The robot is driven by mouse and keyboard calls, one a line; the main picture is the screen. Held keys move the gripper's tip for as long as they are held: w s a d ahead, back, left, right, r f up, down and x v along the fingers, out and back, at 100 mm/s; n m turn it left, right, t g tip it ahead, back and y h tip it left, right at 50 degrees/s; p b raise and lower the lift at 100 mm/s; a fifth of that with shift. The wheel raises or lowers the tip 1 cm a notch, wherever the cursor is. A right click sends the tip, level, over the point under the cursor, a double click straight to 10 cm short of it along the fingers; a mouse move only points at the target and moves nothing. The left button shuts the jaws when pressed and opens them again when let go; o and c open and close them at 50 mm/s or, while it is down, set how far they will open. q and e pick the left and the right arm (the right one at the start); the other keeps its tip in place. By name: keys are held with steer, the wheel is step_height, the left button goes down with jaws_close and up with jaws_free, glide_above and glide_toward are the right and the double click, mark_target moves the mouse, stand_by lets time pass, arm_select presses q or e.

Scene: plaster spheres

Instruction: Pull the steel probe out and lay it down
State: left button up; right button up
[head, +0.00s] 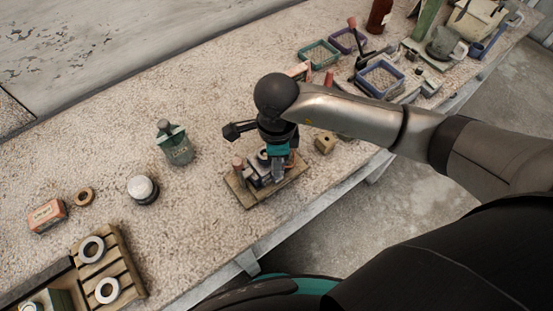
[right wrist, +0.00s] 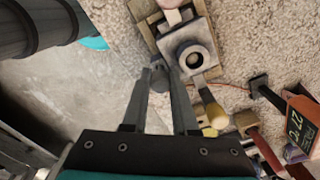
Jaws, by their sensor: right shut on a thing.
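My right gripper (head: 277,170) points down over a small wooden board (head: 280,192) on the bench, and its wrist hides much of what is below. In the right wrist view my right gripper (right wrist: 163,76) is shut on a small dark grey piece, apparently the steel probe (right wrist: 160,79). Beside the fingertips is a pale metal block (right wrist: 178,42) with a round opening, on the wooden board (right wrist: 142,10). I cannot tell whether the probe's lower end is still inside something. My left gripper is not in view.
A green bottle-like container (head: 178,148), a white-topped jar (head: 142,188) and a red-white box (head: 47,215) stand to the left. A wooden rack with rings (head: 122,262) is at lower left.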

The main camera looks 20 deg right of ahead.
jaws_close()
steer(key=shift+r, duration=0.15)
steer(key=shift+r+p, duration=2.15)
steer(key=shift+r, duration=0.6)
